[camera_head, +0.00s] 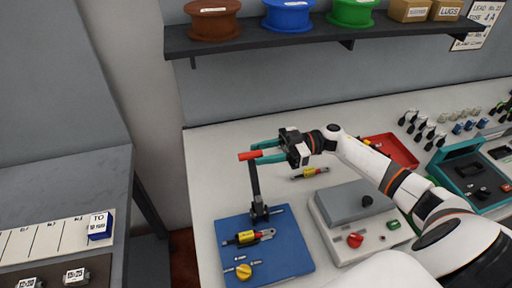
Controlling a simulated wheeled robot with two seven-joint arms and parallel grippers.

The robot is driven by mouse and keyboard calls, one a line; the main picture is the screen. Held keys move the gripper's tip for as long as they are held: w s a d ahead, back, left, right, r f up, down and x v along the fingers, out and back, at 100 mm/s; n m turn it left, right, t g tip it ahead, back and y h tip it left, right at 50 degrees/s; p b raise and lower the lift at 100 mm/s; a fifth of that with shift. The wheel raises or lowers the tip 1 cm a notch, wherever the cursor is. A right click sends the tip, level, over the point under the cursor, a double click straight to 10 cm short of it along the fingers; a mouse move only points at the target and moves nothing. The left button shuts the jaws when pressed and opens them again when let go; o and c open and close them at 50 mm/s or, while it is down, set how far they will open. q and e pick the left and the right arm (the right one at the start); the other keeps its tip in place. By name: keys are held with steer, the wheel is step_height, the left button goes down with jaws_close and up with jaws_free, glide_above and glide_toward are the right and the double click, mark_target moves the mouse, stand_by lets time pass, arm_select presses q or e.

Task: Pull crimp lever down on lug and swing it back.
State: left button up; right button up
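The crimp lever is a black arm (255,180) standing upright from its pivot on the blue base plate (290,262). It has a red crossbar handle (246,156) at the top. My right gripper (257,153) reaches in from the right with its two teal fingers apart, at the right end of the red handle. I cannot tell if they touch it. A lug with a silver ring end and a yellow-and-red sleeve (246,238) lies on the blue plate in front of the lever's pivot. My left gripper is out of view.
A yellow knob (243,271) sits at the plate's front. A grey device (352,205) with a red knob stands right of the plate. A red tray (392,150) and teal case (470,175) lie farther right. A shelf with spools (213,20) hangs above.

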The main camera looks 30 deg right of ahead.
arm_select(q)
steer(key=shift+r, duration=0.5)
arm_select(e)
steer(key=shift+x, duration=1.15)
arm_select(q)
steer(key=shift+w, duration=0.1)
arm_select(e)
steer(key=shift+s, duration=0.1)
jaws_close()
arm_select(q)
steer(key=shift+p, duration=0.3)
arm_select(e)
steer(key=shift+s+r, duration=0.1)
steer(key=shift+r, duration=0.1)
